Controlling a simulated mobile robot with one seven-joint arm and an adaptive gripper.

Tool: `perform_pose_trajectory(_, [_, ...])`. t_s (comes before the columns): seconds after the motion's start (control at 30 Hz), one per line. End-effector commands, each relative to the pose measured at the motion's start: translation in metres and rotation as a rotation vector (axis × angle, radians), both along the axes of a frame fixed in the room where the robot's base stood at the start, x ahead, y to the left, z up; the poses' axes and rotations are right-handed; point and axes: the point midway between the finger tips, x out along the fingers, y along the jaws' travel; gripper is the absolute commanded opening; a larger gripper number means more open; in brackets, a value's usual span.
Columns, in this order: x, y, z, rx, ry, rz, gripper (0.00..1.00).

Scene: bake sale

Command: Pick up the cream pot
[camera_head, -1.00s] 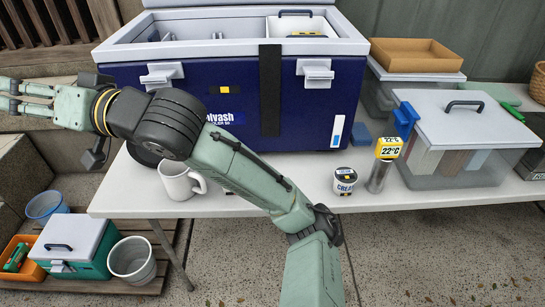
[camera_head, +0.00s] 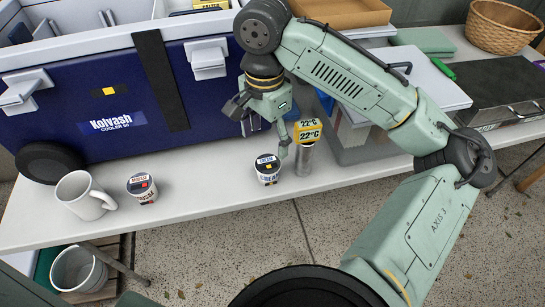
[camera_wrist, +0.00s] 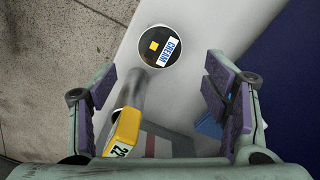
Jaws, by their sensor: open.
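The cream pot (camera_head: 268,170) is a small white tub with a dark lid and a label reading CREAM. It stands upright on the white table near its front edge, left of the thermometer. In the wrist view the cream pot (camera_wrist: 161,46) shows from above, ahead of and between the fingers. My gripper (camera_head: 268,130) is over the table just behind and above the pot. Its purple-padded fingers are wide apart and empty in the wrist view (camera_wrist: 168,110). The pot is apart from the fingers.
A thermometer with a yellow 22°C display (camera_head: 307,130) stands close right of the pot; it also shows low between the fingers (camera_wrist: 125,130). A blue cooler (camera_head: 110,100) stands behind. A similar mousse pot (camera_head: 141,187) and white mug (camera_head: 84,196) are left. Bare table (camera_head: 205,185) lies between.

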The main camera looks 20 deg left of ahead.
Motion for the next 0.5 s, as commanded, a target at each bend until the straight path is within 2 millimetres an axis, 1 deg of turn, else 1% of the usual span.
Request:
perform_pose_trajectory(0.03, [-0.001,-0.001,-0.009,0.000,0.001,0.000,0.69])
perform_pose_trajectory(0.1, [-0.001,-0.001,-0.021,0.000,0.003,0.001,0.69])
perform_pose_trajectory(0.2, [0.000,0.000,-0.035,0.001,0.002,0.001,0.69])
perform_pose_trajectory(0.43, [0.001,0.000,-0.053,0.001,0.000,0.000,0.69])
perform_pose_trajectory(0.5, [0.001,-0.001,-0.063,0.001,0.002,0.001,0.69])
